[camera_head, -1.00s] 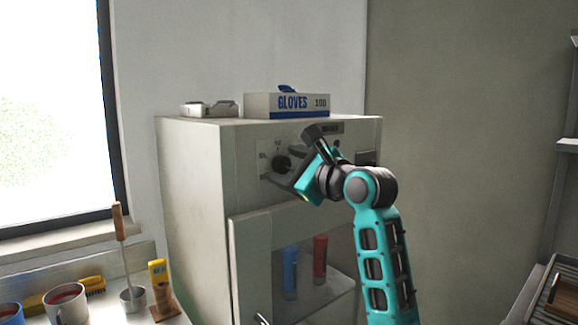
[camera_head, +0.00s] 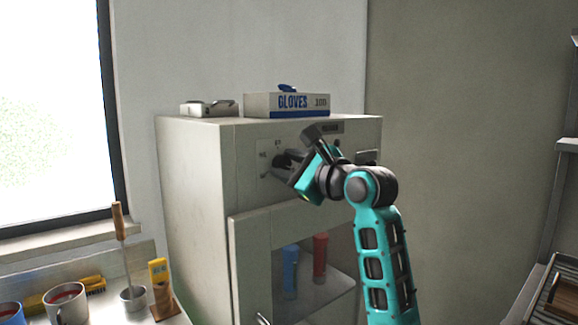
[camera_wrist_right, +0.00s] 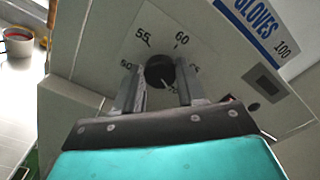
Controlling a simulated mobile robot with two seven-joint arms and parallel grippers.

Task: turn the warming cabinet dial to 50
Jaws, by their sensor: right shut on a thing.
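The warming cabinet (camera_head: 190,190) is a pale box with a dial on its upper front panel. The black dial (camera_wrist_right: 158,72) shows in the right wrist view between my fingers, on a plate with printed marks such as 55 and 60. My right gripper (camera_wrist_right: 162,80) is shut on the dial, one finger on each side. In the head view the right gripper (camera_head: 284,168) covers most of the dial. The dial's pointer setting is not clear to me. My left gripper is not in view.
A gloves box (camera_head: 290,104) and a small metal item (camera_head: 208,108) stand on the cabinet top. A blue tube (camera_head: 290,270) and a red tube (camera_head: 320,256) show inside, behind the door. Mugs (camera_head: 66,304) and tools stand on the counter at lower left.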

